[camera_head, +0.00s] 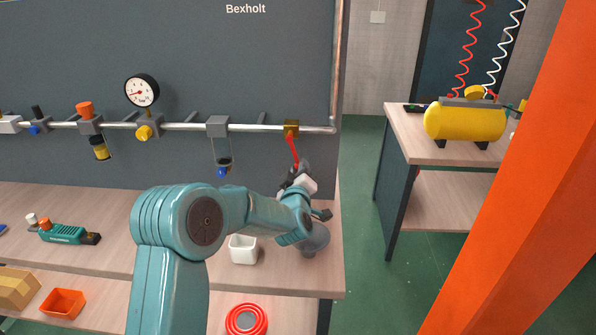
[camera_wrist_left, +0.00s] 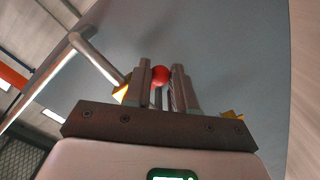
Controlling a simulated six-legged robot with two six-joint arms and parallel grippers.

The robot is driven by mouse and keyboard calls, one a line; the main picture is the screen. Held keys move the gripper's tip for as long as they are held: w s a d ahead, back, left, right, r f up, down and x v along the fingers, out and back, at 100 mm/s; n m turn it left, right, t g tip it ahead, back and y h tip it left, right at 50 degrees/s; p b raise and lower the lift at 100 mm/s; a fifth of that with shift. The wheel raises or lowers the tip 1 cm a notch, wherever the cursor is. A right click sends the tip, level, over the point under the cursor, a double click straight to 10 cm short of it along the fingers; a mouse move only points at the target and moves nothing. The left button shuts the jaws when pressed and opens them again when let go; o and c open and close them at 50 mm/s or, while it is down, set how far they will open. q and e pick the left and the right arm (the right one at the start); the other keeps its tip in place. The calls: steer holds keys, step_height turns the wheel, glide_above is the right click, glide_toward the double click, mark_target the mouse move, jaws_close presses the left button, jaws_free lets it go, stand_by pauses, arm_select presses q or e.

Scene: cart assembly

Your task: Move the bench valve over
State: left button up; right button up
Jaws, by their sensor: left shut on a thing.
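The bench valve is a brass block (camera_head: 291,128) on the right end of the grey pipe, with a red lever (camera_head: 293,148) hanging down and slightly right. My left gripper (camera_head: 302,170) reaches up to the lower end of the lever and is shut on it. In the left wrist view the red rounded lever end (camera_wrist_left: 161,75) shows between the two fingers (camera_wrist_left: 161,84). Brass parts (camera_wrist_left: 122,92) show beside the fingers there. The rest of the lever is hidden in that view. My right gripper is in neither view.
A pressure gauge (camera_head: 141,91) and several fittings sit along the pipe left of the valve. A yellow compressor (camera_head: 464,122) is on another table at right.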

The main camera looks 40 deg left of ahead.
arm_select(q)
steer(key=shift+r, duration=0.35)
steer(key=shift+w+d+r, duration=0.4)
steer(key=shift+w+d, duration=0.05)
steer(key=shift+d, duration=0.1)
steer(key=shift+w+d+r, duration=0.1)
steer(key=shift+w+d, duration=0.05)
steer(key=shift+d, duration=0.15)
steer(key=shift+w+d+r+p, duration=0.45)
steer(key=shift+d+r+p, duration=0.2)
steer(key=shift+d+r, duration=0.15)
steer(key=shift+f, duration=0.1)
steer(key=shift+d, duration=0.1)
